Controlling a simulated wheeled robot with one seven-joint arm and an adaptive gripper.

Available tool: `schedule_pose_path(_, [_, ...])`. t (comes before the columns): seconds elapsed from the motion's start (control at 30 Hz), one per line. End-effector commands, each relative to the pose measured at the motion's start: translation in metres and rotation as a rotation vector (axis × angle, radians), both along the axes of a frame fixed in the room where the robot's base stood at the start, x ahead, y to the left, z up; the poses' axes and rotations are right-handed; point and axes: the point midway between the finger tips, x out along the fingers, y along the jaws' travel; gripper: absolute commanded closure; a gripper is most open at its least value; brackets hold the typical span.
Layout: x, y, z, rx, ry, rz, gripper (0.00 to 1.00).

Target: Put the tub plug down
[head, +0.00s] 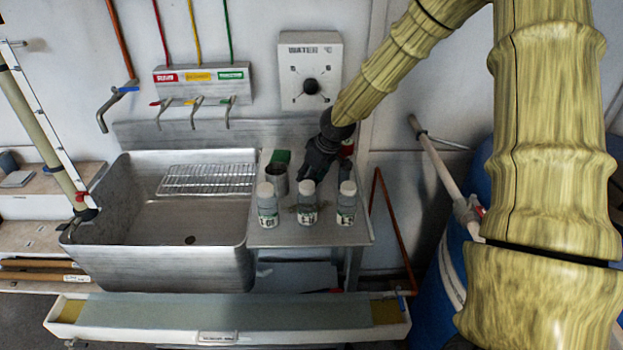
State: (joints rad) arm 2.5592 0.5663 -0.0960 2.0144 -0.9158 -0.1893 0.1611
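My gripper (308,178) is black and points down over the back of the metal drainboard (265,235), behind the row of bottles. It is small and dark here, so I cannot tell whether its fingers are open or shut, or whether anything is between them. I cannot make out the tub plug; it may be hidden by the gripper or bottles. The steel tub (170,268) stands left of the drainboard, with a dark round drain hole (190,240) in its floor.
Three capped bottles (267,205) (307,203) (346,203) line the drainboard's front. A metal cup (277,179) and green item (281,156) stand left of my gripper. A wire rack (207,179) spans the tub's back. The tub's front is clear.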

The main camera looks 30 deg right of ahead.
Motion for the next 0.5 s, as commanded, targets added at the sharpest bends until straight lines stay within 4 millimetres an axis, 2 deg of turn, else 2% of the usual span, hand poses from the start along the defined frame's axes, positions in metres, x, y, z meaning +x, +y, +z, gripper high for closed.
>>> schedule_pose_path(0.13, [-0.0003, 0.0001, -0.0116, 0.0, 0.001, 0.0, 0.8])
schedule_pose_path(0.5, [-0.0001, 0.0001, -0.0147, 0.0, 0.0, 0.0, 0.8])
